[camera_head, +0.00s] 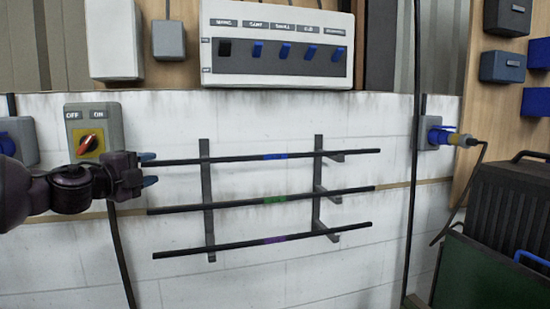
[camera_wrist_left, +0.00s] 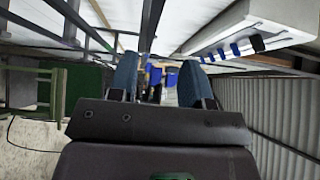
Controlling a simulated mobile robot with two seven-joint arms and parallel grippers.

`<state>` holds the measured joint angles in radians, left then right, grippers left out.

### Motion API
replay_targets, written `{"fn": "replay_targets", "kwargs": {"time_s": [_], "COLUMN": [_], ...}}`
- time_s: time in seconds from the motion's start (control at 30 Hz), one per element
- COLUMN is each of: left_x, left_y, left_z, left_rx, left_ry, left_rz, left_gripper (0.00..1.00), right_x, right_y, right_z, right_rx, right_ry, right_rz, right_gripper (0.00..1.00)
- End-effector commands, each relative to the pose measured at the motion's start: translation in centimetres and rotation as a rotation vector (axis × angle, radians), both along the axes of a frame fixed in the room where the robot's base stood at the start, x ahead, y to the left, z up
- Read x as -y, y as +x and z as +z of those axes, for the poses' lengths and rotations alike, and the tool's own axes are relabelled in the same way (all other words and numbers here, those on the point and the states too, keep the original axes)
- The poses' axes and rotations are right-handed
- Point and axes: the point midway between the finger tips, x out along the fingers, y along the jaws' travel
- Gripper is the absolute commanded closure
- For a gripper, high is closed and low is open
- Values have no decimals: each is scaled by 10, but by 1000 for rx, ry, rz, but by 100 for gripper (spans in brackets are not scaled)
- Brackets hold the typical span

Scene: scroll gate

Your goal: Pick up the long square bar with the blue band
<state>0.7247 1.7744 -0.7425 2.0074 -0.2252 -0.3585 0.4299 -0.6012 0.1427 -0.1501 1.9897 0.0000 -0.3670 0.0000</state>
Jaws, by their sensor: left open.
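The long square bar with the blue band (camera_head: 230,158) is the top one of three dark bars on a wall rack in the head view. It lies nearly level, its blue band right of its middle. My left gripper (camera_head: 149,169) is at its left end, open, with blue fingertips above and below the line of the bar. In the left wrist view the open gripper (camera_wrist_left: 157,75) shows both fingers apart, and a dark bar (camera_wrist_left: 150,25) runs away just ahead of the gap. I cannot tell whether the fingers surround the bar in depth.
Below hang a green-banded bar (camera_head: 225,203) and a purple-banded bar (camera_head: 220,248) on the same rack (camera_head: 208,185). A switch box (camera_head: 95,120) is behind my left gripper. A labelled panel (camera_head: 280,45) is above. A black case (camera_head: 510,210) stands right.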

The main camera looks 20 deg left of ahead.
Motion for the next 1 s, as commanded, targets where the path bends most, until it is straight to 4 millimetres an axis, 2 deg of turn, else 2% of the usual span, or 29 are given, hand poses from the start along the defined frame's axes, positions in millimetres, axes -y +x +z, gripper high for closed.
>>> {"fn": "replay_targets", "kwargs": {"time_s": [0.33,0.67,1.0], "left_x": [7,10,13], "left_y": [37,56,96], "left_z": [3,-1,-7], "left_rx": [4,1,3], "left_ry": [-6,-2,-2], "left_rz": [-1,-1,0], "left_gripper": [55,55,55], "right_x": [0,0,0], "right_y": [3,4,5], "right_z": [19,24,34], "right_rx": [12,14,19], "right_ry": [0,0,1], "right_rz": [0,0,0], "right_gripper": [56,56,56]}}
